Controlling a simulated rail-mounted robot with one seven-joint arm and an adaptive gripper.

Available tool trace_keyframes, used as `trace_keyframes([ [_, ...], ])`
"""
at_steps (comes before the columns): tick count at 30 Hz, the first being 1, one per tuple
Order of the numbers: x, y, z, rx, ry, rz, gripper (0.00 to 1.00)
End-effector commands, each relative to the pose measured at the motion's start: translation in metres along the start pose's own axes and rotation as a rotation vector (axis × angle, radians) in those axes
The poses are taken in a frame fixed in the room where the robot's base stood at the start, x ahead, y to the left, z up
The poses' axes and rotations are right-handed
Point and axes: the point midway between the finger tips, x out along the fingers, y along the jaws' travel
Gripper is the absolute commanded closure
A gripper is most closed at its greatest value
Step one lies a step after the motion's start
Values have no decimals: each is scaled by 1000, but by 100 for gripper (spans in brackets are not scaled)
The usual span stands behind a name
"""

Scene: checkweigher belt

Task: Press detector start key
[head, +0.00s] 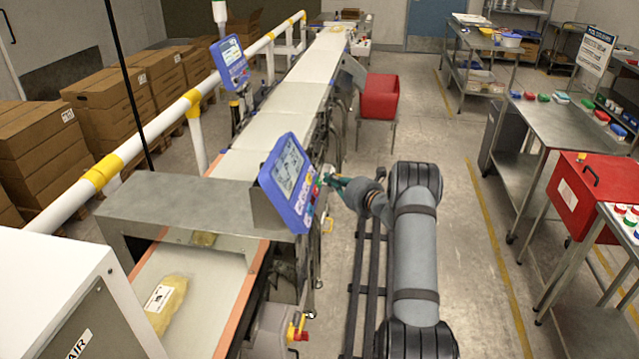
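The detector's blue control panel (268,188) stands tilted beside the steel tunnel housing (150,200), left of centre. It has a lit screen (289,166) and a column of small coloured keys (306,192) along its lower right side. The keys are too small for me to tell which one is start. My gripper (327,179) is just right of the panel, pointing left at the key side. I cannot tell whether its tip touches a key, nor whether its fingers are open or shut.
A packed product (168,300) lies on the belt in front of the tunnel. A second blue panel (230,62) stands further along the line. A red bin (379,97) sits beyond my gripper. Cartons are stacked on the left; steel tables (570,125) stand on the right, with clear floor between.

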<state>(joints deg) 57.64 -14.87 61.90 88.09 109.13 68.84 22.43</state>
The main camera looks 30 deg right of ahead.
Motion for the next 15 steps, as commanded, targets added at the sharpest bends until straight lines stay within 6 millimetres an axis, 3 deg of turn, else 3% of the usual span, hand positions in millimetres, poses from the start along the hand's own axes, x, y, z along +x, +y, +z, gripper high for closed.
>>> trace_keyframes([
  [15, 6, 4, -5, 0, 0, 0, 100],
])
